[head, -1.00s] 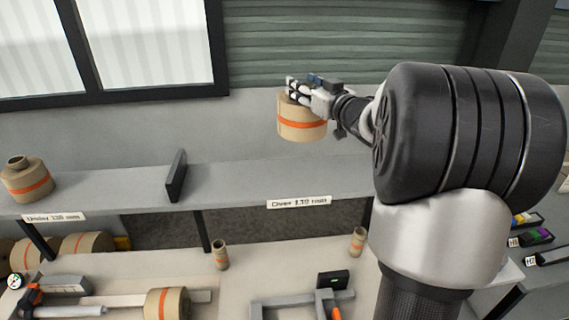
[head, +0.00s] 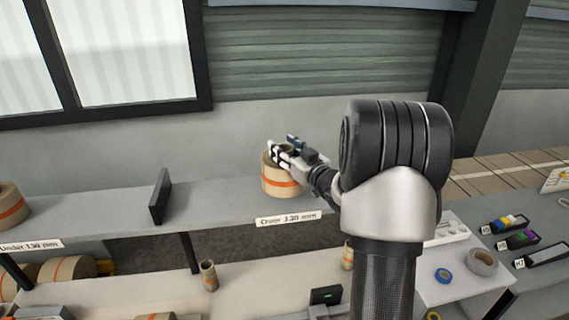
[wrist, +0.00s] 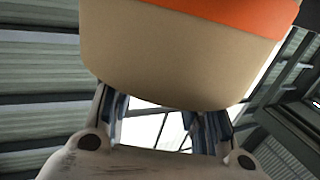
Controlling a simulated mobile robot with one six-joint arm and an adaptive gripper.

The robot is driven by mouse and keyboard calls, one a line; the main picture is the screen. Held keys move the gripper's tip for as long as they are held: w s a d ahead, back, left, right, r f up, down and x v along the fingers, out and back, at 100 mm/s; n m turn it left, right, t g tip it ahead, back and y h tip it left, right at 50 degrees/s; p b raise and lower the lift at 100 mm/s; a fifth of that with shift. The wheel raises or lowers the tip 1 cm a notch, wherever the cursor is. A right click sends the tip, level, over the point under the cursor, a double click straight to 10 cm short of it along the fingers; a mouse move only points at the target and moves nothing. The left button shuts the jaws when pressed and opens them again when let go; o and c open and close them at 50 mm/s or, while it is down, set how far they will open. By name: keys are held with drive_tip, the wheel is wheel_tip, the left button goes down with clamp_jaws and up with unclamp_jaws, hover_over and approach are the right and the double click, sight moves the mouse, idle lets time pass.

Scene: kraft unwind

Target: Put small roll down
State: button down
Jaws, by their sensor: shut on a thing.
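The small roll (head: 281,182) is tan kraft paper with an orange band. In the head view it is upright at the shelf section labelled "Over 130 mm" (head: 288,218), its bottom at or just above the shelf top; I cannot tell if it touches. My gripper (head: 281,153) is shut on the roll's upper rim from the right. In the wrist view the roll (wrist: 185,50) fills the upper middle, and the fingers (wrist: 160,128) reach up to its edge. The fingertips are hidden behind the roll there.
A black divider (head: 160,196) stands on the shelf (head: 215,197) to the left. Another banded roll (head: 10,207) sits at the far left, by the "Under 130 mm" label (head: 30,246). Small cores (head: 208,275) stand on the bench below. Shelf top between divider and held roll is clear.

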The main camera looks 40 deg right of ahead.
sight(277, 182)
drive_tip(key=shift+f, duration=2.25)
drive_tip(key=shift+f, duration=0.1)
drive_tip(key=c, duration=1.4)
unclamp_jaws()
drive_tip(key=shift+f, duration=0.2)
drive_tip(key=o, duration=0.5)
drive_tip(key=shift+r, duration=0.2)
